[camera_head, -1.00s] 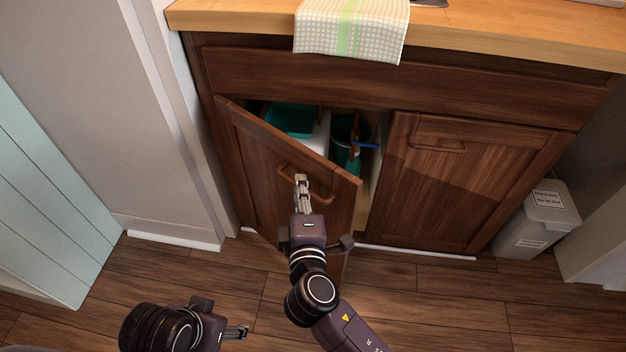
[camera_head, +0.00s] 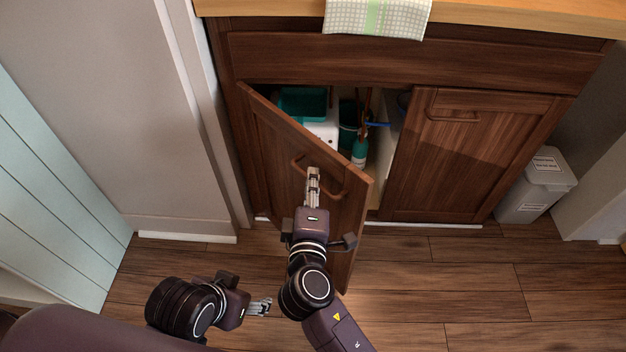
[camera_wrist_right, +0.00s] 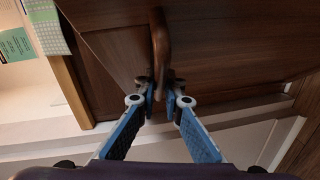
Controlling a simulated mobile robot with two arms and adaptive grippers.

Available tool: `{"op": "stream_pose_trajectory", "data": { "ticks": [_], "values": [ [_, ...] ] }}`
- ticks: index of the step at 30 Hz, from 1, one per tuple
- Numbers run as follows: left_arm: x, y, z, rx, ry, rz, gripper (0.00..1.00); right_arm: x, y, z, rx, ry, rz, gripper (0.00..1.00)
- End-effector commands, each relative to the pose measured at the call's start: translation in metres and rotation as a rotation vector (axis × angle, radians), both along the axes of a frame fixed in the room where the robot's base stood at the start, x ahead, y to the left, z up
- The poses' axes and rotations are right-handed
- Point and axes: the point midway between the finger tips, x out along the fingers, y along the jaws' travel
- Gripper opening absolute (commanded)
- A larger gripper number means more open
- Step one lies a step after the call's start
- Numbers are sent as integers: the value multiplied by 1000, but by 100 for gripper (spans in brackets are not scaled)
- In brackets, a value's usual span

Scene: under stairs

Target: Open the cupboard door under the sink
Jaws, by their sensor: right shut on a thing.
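The left cupboard door (camera_head: 277,145) is dark wood and stands partly open, hinged at its left edge and swung out toward me. Its curved wooden handle (camera_head: 334,188) is in the jaws of my right gripper (camera_head: 313,172). In the right wrist view the handle (camera_wrist_right: 159,45) runs down between the two blue-padded fingers of this gripper (camera_wrist_right: 160,92). My left gripper (camera_head: 262,306) is low at the left, above the floor and apart from the door; its fingertips are too small to judge.
Inside the cupboard are a teal tub (camera_head: 303,102) and a green bottle (camera_head: 359,152). The right door (camera_head: 464,160) is shut. A grey bin (camera_head: 537,188) stands at the right. A checked towel (camera_head: 350,17) hangs over the countertop. The wooden floor (camera_head: 450,285) at the right is clear.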

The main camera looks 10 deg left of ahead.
Motion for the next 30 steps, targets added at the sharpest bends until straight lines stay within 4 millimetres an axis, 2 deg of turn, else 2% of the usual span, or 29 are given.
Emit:
{"op": "stream_pose_trajectory", "data": {
  "ticks": [3, 4, 9, 19, 23, 30],
  "values": [
    [0, 0, 0, 0, 1, 0, 58, 1, -3, -1, -1, 1, -7, 0],
    [0, 0, 0, 0, 2, 0, 58, 1, -3, -1, -1, 1, -7, 9],
    [-1, 0, 0, 2, 3, -1, 58, 1, -2, 0, -1, 1, -5, 26],
    [-1, 3, -2, 11, 6, -7, 58, -4, -1, 0, 1, 1, -1, 26],
    [-1, 2, -1, 9, 6, -5, 58, -21, -4, 1, -1, 3, -1, 26],
    [-1, 2, -1, 7, 5, -4, 58, -72, -12, 8, -1, 4, -1, 26]
  ]
}}
